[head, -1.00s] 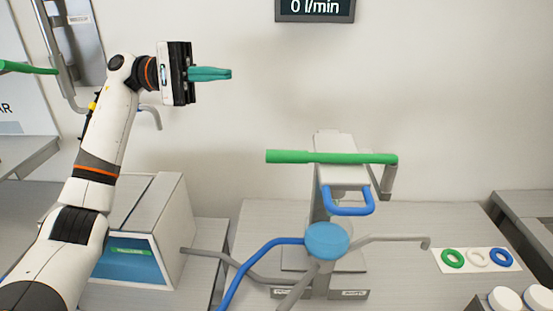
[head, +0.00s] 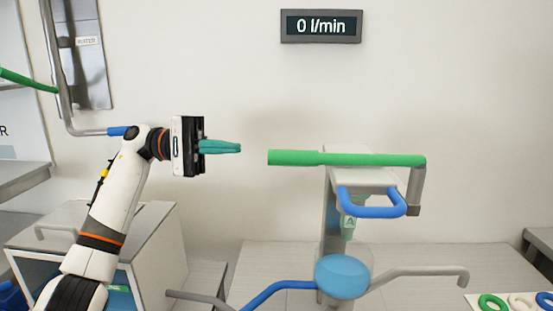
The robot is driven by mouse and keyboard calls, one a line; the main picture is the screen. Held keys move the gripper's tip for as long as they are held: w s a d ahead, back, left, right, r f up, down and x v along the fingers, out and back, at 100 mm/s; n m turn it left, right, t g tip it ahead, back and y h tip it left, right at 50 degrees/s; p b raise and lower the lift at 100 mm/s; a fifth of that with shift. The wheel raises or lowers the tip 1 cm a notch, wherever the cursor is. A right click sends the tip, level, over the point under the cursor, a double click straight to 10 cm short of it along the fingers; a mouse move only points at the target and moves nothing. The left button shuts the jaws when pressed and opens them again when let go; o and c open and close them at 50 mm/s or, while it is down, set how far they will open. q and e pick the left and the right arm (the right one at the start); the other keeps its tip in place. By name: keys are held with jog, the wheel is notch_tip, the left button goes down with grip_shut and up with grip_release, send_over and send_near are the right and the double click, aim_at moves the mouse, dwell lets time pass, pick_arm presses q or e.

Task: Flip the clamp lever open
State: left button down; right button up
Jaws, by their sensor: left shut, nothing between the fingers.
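A long green lever (head: 350,159) lies level across the top of a grey machine head (head: 362,178), joined at its right end to a grey bent arm (head: 415,190). I take it to be the clamp lever. A blue loop handle (head: 372,211) sits just below it. My left gripper (head: 238,148) has teal fingers, shut and empty. It points right, at nearly the lever's height in the picture, with a gap before the lever's free left end. I cannot tell its depth relative to the lever. My right gripper is not in view.
A blue round cap (head: 342,277) with grey and blue pipes stands below the head. A grey-white box (head: 150,245) is under my left arm. Coloured rings (head: 520,303) lie at lower right. A wall display (head: 321,26) reads 0 l/min.

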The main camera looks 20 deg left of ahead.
aim_at(276, 155)
pick_arm(q)
jog(key=s+d+p, duration=0.1)
jog(key=d, duration=0.2)
jog(key=s+d+p, duration=0.1)
jog(key=d, duration=0.3)
jog(key=s+d+r+p, duration=0.1)
jog(key=d, duration=0.2)
jog(key=shift+s+d+r+p, duration=0.1)
jog(key=shift+s+d+p, duration=0.15)
jog(key=shift+p, duration=0.1)
jog(key=shift+s, duration=0.4)
jog(key=shift+d, duration=0.1)
